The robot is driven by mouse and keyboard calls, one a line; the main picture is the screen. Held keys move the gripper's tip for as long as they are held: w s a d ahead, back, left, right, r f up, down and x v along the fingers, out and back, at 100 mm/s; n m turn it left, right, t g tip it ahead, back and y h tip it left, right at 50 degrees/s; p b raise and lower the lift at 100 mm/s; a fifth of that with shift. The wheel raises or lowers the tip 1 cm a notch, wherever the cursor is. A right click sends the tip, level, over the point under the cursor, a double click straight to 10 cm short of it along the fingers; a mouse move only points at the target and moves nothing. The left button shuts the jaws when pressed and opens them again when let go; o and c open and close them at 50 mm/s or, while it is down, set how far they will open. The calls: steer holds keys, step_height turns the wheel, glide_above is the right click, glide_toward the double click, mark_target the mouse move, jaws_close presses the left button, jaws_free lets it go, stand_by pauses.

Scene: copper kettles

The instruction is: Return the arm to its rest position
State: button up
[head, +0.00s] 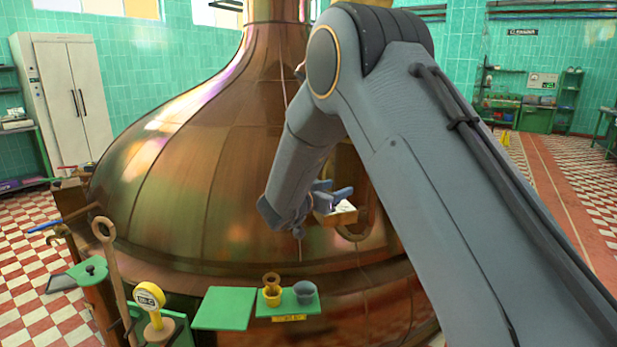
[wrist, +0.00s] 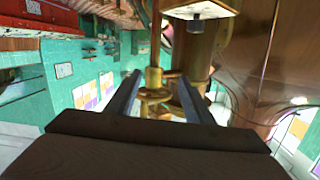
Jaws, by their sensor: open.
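My gripper (head: 336,196) shows in the head view at the end of my grey arm, in front of the big copper kettle (head: 200,170). The arm is bent at the elbow, with the forearm hanging down from the upper right. In the wrist view the two fingers of my gripper (wrist: 160,95) stand apart with nothing held between them. A brass fitting (wrist: 155,100) shows between and beyond the fingers; I cannot tell how far off it is. A small light box-like thing (head: 341,213) shows just by the gripper, partly hidden.
A yellow dial gauge (head: 150,300) and another green plate (head: 223,309) are to the left. A white cabinet (head: 62,95) stands far left. Red-and-white floor lies open at right.

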steer(key=s+d+f+n+g+y+b, duration=0.2)
steer(key=s+f+n+g+y+b, duration=0.3)
steer(key=s+f+y, duration=0.55)
steer(key=s+d+f+n+g+b, duration=0.1)
steer(key=s+d+f+g, duration=0.1)
steer(key=s, duration=0.8)
steer(key=s+d+f+n+g+b, duration=0.1)
steer(key=s+d+f+g, duration=0.2)
steer(key=s, duration=0.7)
steer(key=s+d+f+n+g+b, duration=0.1)
steer(key=s+d+f+g, duration=0.1)
steer(key=s, duration=0.9)
steer(key=shift+d+f+g+h, duration=0.4)
steer(key=shift+d+f, duration=0.2)
steer(key=shift+d, duration=0.6)
steer(key=shift+s, duration=0.1)
